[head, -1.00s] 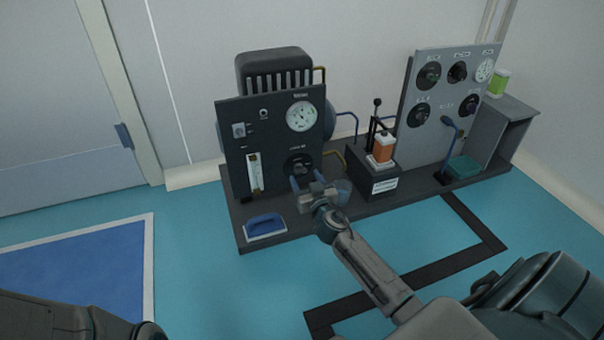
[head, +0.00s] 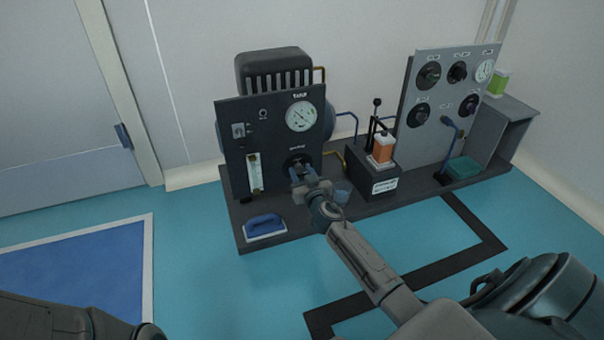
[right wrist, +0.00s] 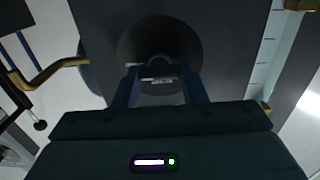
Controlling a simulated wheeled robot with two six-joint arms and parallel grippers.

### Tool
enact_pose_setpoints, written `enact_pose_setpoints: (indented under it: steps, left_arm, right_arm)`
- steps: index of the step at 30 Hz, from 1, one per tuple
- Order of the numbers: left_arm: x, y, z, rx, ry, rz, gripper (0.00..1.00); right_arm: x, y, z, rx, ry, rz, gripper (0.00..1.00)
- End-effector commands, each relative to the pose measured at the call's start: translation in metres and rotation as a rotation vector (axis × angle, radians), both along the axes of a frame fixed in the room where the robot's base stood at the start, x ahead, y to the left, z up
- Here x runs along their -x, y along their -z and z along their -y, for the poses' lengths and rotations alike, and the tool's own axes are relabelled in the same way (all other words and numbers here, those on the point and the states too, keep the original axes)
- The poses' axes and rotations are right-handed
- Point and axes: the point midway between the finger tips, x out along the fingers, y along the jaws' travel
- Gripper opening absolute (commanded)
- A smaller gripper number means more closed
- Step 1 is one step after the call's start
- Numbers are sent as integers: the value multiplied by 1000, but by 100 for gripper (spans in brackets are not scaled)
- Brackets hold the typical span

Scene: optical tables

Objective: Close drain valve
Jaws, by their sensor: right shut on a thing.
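The valve (head: 298,160), a dark round knob with a label above it, sits low on the black panel (head: 240,112) below the white gauge. I take it as the drain valve, though the label is too small to read. My right gripper (head: 304,177) reaches up to it from the lower right and is shut on it. In the right wrist view the blue fingers (right wrist: 160,86) stand either side of the knob's grip, in front of its dark round plate (right wrist: 160,36). The fingers partly hide the knob. My left gripper is out of view.
A gauge (head: 300,116) and a flow tube (head: 255,173) share the panel. A box with levers (head: 372,176) stands to the right, before the grey panel (head: 437,135).

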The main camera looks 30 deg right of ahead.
Motion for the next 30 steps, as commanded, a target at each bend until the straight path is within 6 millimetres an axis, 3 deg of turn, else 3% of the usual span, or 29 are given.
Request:
enact_pose_setpoints:
  steps: [11, 30]
  left_arm:
    - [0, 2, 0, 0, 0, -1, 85]
    - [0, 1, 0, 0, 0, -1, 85]
  right_arm:
    - [0, 1, -1, 137, 0, -33, 15]
    - [-1, 1, -3, 712, 0, -172, 15]
